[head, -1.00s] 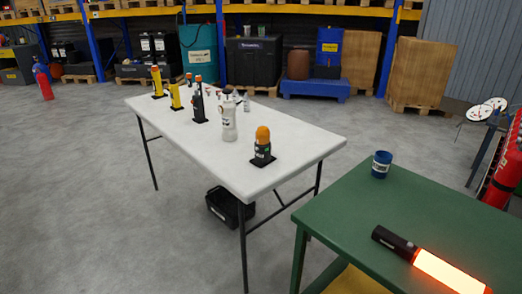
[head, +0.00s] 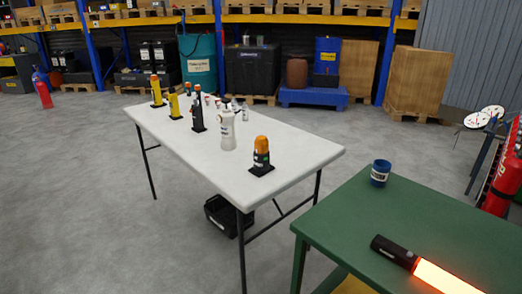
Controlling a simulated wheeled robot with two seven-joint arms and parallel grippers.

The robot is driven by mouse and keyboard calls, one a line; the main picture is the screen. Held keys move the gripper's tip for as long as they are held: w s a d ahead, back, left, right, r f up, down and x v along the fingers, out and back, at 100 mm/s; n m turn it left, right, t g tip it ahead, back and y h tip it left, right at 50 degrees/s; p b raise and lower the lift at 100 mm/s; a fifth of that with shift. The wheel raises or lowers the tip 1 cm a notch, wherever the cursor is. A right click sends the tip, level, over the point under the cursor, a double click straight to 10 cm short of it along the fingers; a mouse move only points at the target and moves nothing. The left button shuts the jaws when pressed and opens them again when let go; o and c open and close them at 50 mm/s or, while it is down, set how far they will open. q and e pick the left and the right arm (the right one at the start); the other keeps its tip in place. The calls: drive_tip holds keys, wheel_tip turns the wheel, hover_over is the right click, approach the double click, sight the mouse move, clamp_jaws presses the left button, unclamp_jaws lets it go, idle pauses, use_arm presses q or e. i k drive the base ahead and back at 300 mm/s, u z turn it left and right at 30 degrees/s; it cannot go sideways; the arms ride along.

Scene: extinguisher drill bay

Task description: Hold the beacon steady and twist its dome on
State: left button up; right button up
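A beacon with a dark body and square black base (head: 262,170) stands upright near the right end of the white table (head: 290,157). An orange dome (head: 261,144) sits on top of it; whether it is fully seated is too small to tell. Other beacon-like posts with orange tops stand farther left: a yellow one (head: 156,92), another yellow one (head: 174,106) and a black one (head: 197,116). I cannot tell which is the task's beacon. Neither of my grippers is in view.
A white bottle (head: 228,132) stands left of the near beacon, with small items behind it. A green table (head: 440,215) at lower right holds a blue cup (head: 380,174) and a glowing orange baton (head: 440,279). A black crate (head: 222,214) lies under the white table.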

sight(262, 141)
drive_tip(key=u, duration=1.25)
drive_tip(key=i, duration=1.7)
drive_tip(key=z, duration=0.35)
